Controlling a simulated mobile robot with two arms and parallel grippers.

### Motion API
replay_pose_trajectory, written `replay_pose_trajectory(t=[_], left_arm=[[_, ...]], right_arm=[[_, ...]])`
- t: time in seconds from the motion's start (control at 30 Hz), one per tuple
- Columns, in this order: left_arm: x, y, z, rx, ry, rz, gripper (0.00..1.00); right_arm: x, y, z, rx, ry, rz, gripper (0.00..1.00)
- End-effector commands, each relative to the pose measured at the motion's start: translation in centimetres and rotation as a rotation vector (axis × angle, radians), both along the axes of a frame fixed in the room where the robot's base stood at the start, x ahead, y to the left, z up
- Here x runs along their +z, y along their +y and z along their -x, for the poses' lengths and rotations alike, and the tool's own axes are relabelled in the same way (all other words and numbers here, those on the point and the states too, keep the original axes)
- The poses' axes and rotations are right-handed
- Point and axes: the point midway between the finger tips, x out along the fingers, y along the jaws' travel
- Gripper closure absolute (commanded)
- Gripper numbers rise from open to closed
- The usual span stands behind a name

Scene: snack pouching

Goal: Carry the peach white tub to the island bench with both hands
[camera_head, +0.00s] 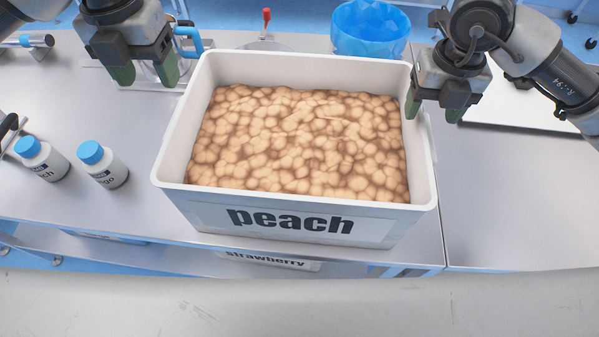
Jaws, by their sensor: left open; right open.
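The white tub (180,150) labelled "peach" stands upright on the grey metal bench (60,205). It is filled with peach-coloured lumps (300,140). My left gripper (145,77) is open and empty, just outside the tub's back left corner. My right gripper (436,108) is open at the tub's right side, with one finger overlapping the right rim in view. I cannot tell whether that finger touches the rim. The tub's underside and the outer faces of its left and right walls are mostly hidden.
Two white bottles with blue caps (102,163) (42,158) stand left of the tub. A blue bowl (370,28) stands behind it. A white board (530,112) lies at the right. A tub labelled "strawberry" (268,262) is below the bench top. The bench's front right is clear.

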Motion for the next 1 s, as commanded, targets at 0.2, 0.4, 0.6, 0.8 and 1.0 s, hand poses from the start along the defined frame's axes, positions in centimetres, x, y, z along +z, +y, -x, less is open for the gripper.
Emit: replay_pose_trajectory(t=[0.2,0.4,0.6,0.8,1.0], left_arm=[[0.0,0.0,0.0,0.000,0.000,0.000,0.39],[-0.1,0.0,0.0,0.000,0.000,0.000,0.39],[-0.1,0.0,0.0,0.000,0.000,0.000,0.39],[-0.1,0.0,0.0,0.000,0.000,0.000,0.39],[-0.1,0.0,0.0,0.000,0.000,0.000,0.39]], right_arm=[[4.5,0.0,-0.1,0.000,-0.003,-0.001,0.39],[6.6,0.0,0.0,0.001,0.000,-0.001,0.39],[6.9,0.0,0.0,0.000,0.001,0.000,0.39],[6.9,0.0,0.0,0.000,0.001,0.000,0.39],[6.9,0.0,0.0,0.000,0.001,0.000,0.39]])
